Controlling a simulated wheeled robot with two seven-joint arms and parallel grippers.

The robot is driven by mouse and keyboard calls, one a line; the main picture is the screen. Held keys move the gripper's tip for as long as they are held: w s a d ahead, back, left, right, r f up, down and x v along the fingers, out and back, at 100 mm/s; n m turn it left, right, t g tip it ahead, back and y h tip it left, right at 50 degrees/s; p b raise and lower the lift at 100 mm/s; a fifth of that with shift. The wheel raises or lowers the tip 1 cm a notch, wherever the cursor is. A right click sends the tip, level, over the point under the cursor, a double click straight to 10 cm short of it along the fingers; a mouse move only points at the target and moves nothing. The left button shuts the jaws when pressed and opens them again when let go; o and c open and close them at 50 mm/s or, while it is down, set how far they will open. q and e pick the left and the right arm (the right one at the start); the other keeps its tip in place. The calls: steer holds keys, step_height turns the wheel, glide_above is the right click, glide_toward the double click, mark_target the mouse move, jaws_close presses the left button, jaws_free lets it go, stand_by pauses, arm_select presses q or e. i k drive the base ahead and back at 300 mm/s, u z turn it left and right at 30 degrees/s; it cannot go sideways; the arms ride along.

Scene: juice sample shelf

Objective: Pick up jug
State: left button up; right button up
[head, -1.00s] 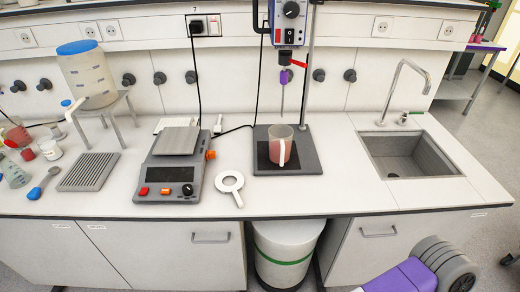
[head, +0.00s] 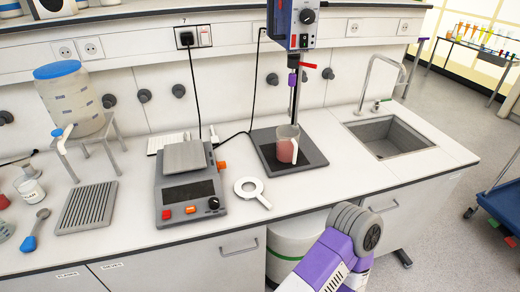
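The jug (head: 287,150) is a clear vessel with a pale handle and reddish liquid inside. It stands upright on the dark base plate (head: 262,150) of the overhead stirrer, near the middle of the head view. The stirrer's shaft comes down just above or behind it; I cannot tell whether it reaches inside. A purple and white link of one of my arms shows at the bottom, in front of the counter. Neither gripper's fingers are in view.
A balance or hot plate (head: 188,190) and a white ring with a handle (head: 250,189) lie left of the jug. The stirrer motor (head: 293,22) hangs above it. A sink (head: 390,138) is to the right. The counter (head: 345,175) is clear in front.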

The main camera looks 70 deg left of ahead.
mark_target(288, 135)
steer(key=u, duration=1.65)
